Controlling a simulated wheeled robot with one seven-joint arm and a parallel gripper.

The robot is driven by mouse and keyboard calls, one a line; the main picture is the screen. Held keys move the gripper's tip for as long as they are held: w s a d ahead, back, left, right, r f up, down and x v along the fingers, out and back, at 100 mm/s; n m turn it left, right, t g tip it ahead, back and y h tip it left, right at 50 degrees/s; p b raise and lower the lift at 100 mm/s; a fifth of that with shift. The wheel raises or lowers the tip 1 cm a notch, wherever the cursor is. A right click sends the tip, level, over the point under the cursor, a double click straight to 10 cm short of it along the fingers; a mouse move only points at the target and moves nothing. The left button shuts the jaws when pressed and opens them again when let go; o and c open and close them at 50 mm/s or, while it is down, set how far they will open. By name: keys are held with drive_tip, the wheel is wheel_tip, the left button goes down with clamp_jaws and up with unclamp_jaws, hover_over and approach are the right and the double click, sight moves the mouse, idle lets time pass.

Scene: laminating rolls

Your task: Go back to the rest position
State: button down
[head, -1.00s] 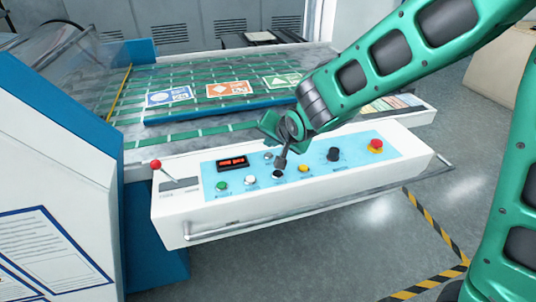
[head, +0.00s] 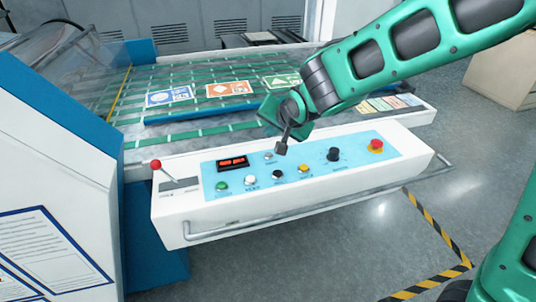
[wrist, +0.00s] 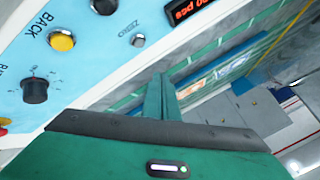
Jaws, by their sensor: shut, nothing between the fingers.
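My gripper (head: 282,148) is shut and empty. In the head view it hangs above the back part of the control panel (head: 410,146), apart from the buttons. The panel has a red display (head: 233,163), a green button (head: 221,186), a white button (head: 250,180), a black button (head: 277,174), a yellow button (head: 304,168), a black knob (head: 333,154) and a red stop button (head: 376,145). In the wrist view my closed fingers (wrist: 161,88) point past the panel's edge, with the yellow button (wrist: 62,40) and black knob (wrist: 35,90) at the left.
Behind the panel lies the machine bed with green straps (head: 150,131) and printed cards (head: 229,88). A red-tipped lever (head: 155,165) stands at the panel's left end. A metal rail (head: 300,213) runs along its front. The floor at the right is open, with striped tape (head: 437,238).

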drive_tip(key=s+d+g+h, duration=0.1)
drive_tip(key=s+d, duration=0.2)
drive_tip(key=d, duration=0.6)
drive_tip(key=s+d+m+g+h, duration=0.1)
drive_tip(key=s+d+h, duration=0.15)
drive_tip(key=d, duration=0.65)
drive_tip(key=s+d+g+h, duration=0.1)
drive_tip(key=s+d, duration=0.3)
drive_tip(key=d, duration=0.6)
drive_tip(key=s+d+g, duration=0.2)
drive_tip(key=s+d, duration=0.3)
drive_tip(key=s, duration=0.7)
drive_tip(key=s+d+g+y, duration=0.1)
drive_tip(key=s+d+g, duration=0.2)
drive_tip(key=s, duration=1)
drive_tip(key=d, duration=0.3)
drive_tip(key=shift+s+m+g, duration=0.25)
drive_tip(key=shift+m+g, duration=0.05)
drive_tip(key=shift+m, duration=0.1)
